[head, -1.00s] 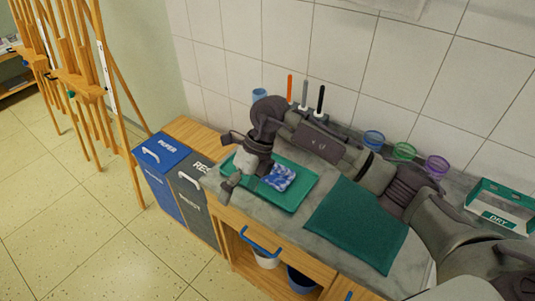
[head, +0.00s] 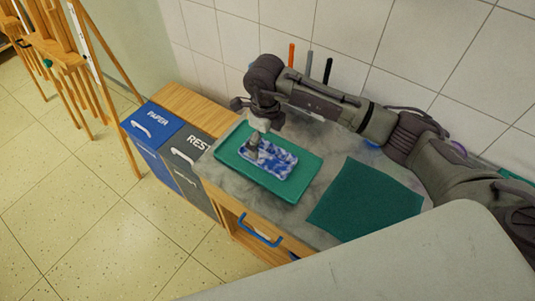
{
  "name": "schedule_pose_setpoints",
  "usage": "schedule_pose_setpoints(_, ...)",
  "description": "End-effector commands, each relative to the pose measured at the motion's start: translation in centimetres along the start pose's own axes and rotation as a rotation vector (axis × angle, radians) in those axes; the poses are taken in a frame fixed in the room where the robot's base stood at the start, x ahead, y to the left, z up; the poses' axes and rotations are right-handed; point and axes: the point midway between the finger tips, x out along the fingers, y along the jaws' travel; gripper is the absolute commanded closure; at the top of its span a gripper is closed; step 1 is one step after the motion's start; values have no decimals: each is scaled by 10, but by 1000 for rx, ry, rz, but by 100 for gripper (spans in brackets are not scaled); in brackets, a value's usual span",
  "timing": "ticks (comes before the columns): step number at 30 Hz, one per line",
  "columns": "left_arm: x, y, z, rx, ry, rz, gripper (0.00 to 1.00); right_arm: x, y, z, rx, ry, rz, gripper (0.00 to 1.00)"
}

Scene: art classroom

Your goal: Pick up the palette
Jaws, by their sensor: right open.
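The palette (head: 275,160), a small rectangular piece with blue and white blotches, lies on a green tray (head: 290,190) on the counter. My right gripper (head: 256,138) is open and points down over the palette's left end. One finger hides part of that end. I cannot tell whether the finger touches the palette. My left gripper is not in view.
A dark green cloth or mat (head: 365,200) lies on the grey counter (head: 312,222) right of the tray. Orange, grey and black upright handles (head: 309,62) stand by the tiled wall. Paper (head: 160,128) and rest bins (head: 190,150) stand left. A pale surface fills the lower right.

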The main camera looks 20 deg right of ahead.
Motion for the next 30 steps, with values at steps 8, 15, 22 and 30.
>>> schedule_pose_setpoints(8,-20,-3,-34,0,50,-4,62,30,-1,-7,1,5,3,0)
schedule_pose_setpoints(15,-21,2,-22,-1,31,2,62,53,-1,-5,0,0,0,0)
schedule_pose_setpoints(22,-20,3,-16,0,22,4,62,54,-2,-5,-1,-1,0,7)
schedule_pose_setpoints(30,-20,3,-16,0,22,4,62,53,-2,-5,0,-1,0,50)
